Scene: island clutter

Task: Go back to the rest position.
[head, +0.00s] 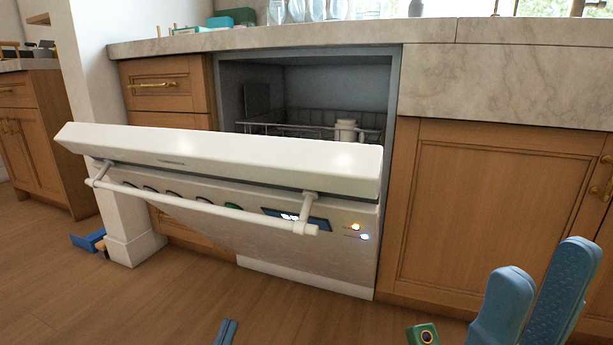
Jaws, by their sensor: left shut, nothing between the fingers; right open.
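My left gripper (226,332) shows only as blue fingertips at the bottom edge, left of the middle. Its fingers are shut with nothing between them. My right gripper (537,307) is at the lower right, large and close to the camera. Its two blue fingers are apart and empty. Both grippers appear in front of the dishwasher and cabinets, touching nothing that I can see. The rest of both arms is out of view.
The white dishwasher door (225,148) is partly open and tilts out into the room, with a bar handle (205,207) on its front. A white cup (346,131) stands in the rack inside. Glasses line the marble countertop (430,33). A blue object (88,240) lies on the floor at left.

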